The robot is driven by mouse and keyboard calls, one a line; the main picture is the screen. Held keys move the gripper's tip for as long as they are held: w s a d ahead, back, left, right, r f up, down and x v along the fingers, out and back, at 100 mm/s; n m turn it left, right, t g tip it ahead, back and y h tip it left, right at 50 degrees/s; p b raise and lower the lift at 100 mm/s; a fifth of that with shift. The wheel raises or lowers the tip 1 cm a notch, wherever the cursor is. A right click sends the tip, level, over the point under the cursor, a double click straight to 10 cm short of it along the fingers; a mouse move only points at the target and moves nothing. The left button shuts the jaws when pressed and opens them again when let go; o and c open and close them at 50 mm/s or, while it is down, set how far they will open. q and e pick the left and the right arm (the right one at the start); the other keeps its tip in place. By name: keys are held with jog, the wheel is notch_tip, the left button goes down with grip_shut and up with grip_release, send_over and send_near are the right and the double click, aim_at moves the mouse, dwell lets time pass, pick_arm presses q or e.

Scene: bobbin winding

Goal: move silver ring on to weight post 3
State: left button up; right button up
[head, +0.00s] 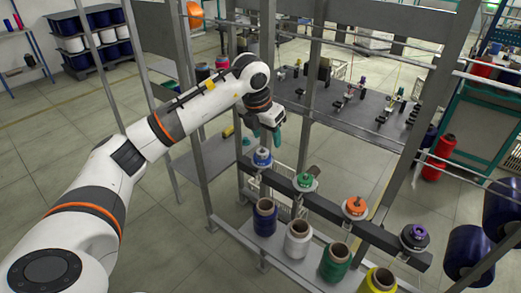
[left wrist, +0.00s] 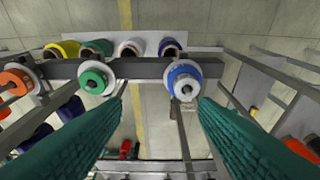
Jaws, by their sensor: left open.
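A row of tension posts on a dark bar carries coloured discs with pale, silvery rings: blue (head: 262,157), green (head: 305,182), orange (head: 354,208) and dark purple (head: 414,236). No post number is readable, so I cannot tell which is post 3. My left gripper (head: 272,136) is open and empty, just above and behind the blue post. In the left wrist view the two teal fingers (left wrist: 162,102) are spread apart. The blue disc with its pale ring and a small silver tip (left wrist: 186,90) lies beyond the right fingertip. My right gripper is out of view.
Thread cones stand on the shelf below the bar: blue (head: 265,217), white (head: 298,239), green (head: 335,262) and yellow (head: 378,281). Grey frame uprights (head: 308,90) flank the arm. A grey table with small devices (head: 355,105) stands behind.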

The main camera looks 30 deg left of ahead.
pick_arm(q)
send_near(261, 152)
jog(key=b+x, duration=0.4)
jog(key=x, duration=0.1)
jog(key=shift+d, duration=0.1)
jog(key=shift+b+x, duration=0.75)
jog(key=shift+x, duration=0.9)
grip_shut()
jog(key=shift+r+p, duration=1.65)
jog(key=shift+r, duration=0.55)
